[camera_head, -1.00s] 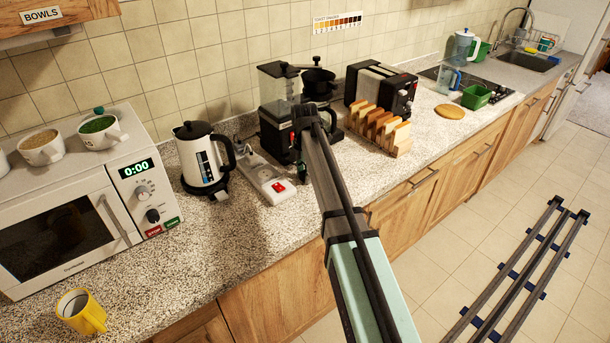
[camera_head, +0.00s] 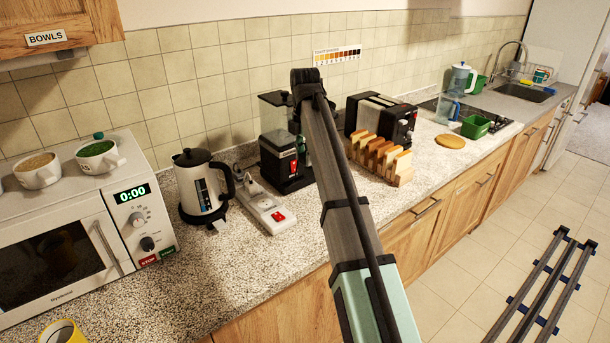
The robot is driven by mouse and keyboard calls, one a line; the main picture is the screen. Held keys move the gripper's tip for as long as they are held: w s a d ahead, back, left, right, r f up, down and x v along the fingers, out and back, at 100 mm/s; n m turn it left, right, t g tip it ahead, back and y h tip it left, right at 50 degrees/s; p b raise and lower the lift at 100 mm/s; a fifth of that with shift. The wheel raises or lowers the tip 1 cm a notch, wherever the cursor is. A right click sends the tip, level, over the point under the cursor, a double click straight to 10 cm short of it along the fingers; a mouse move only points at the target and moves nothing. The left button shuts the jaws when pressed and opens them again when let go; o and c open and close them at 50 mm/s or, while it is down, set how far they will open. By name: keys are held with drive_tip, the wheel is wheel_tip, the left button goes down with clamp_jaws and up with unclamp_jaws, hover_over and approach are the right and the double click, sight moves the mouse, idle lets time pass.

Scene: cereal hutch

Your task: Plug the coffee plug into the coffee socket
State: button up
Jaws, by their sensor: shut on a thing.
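A white power strip (camera_head: 262,203) with a lit red switch (camera_head: 278,215) lies on the counter between the kettle and the coffee maker. A dark plug or cable seems to sit at its far end, too small to identify. The black coffee maker (camera_head: 271,158) with a clear tank (camera_head: 273,112) stands behind and right of the strip. I cannot make out the coffee plug or which outlet is the coffee socket. My arm reaches up across the middle of the view, its far joint in front of the coffee maker. My gripper is hidden behind it.
A white kettle (camera_head: 203,190) stands left of the strip, beside a microwave (camera_head: 60,240) with bowls on top. A toaster (camera_head: 383,118) and a rack of toast (camera_head: 380,157) stand to the right. A yellow mug (camera_head: 62,334) is at the lower left. The front counter is clear.

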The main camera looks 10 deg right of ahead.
drive_tip(key=shift+r, duration=1)
